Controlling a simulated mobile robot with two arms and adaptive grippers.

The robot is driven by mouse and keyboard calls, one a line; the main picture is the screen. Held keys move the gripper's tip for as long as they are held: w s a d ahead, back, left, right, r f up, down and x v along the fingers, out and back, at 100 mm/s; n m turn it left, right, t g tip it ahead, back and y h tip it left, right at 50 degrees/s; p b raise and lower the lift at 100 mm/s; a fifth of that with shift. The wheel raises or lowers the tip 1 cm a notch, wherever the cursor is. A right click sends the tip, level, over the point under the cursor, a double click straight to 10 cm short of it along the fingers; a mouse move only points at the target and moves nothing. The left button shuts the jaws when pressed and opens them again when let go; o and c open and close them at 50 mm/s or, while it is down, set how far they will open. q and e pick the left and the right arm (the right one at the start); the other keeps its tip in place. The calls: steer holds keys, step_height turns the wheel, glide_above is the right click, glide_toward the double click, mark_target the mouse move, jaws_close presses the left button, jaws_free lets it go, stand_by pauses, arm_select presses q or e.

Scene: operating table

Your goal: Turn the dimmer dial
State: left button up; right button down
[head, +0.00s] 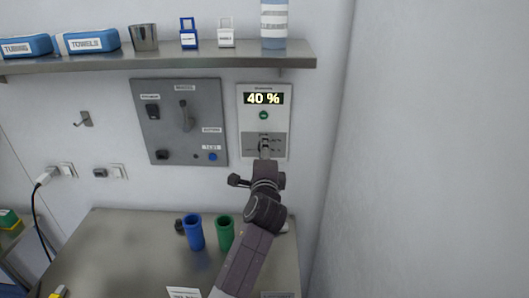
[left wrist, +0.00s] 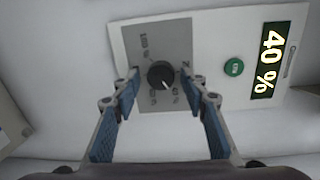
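The dimmer panel (head: 246,118) is a white wall unit whose display (head: 263,99) reads 40 %, with a round green button (head: 263,115) below it. The black dimmer dial (left wrist: 161,74) sits on a grey scale plate (left wrist: 130,45) in the left wrist view; its pointer line is faintly visible. In the head view the dial is mostly hidden behind my gripper. My left gripper (left wrist: 161,80) is open, its blue-padded fingers on either side of the dial with a small gap each side. It is at the panel's lower part in the head view (head: 264,152). My right gripper is not in view.
A grey switch box (head: 165,128) with a lever is left of the panel. A shelf (head: 180,61) with boxes, padlocks and a bottle runs above. Below, blue (head: 194,233) and green (head: 225,234) cups stand on a metal table (head: 130,240). The right wall is bare.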

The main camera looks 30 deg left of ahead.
arm_select(q)
steer(key=shift+s+d, duration=0.1)
steer(key=v, duration=1.1)
steer(key=shift+s, duration=0.4)
steer(key=shift+d, duration=0.15)
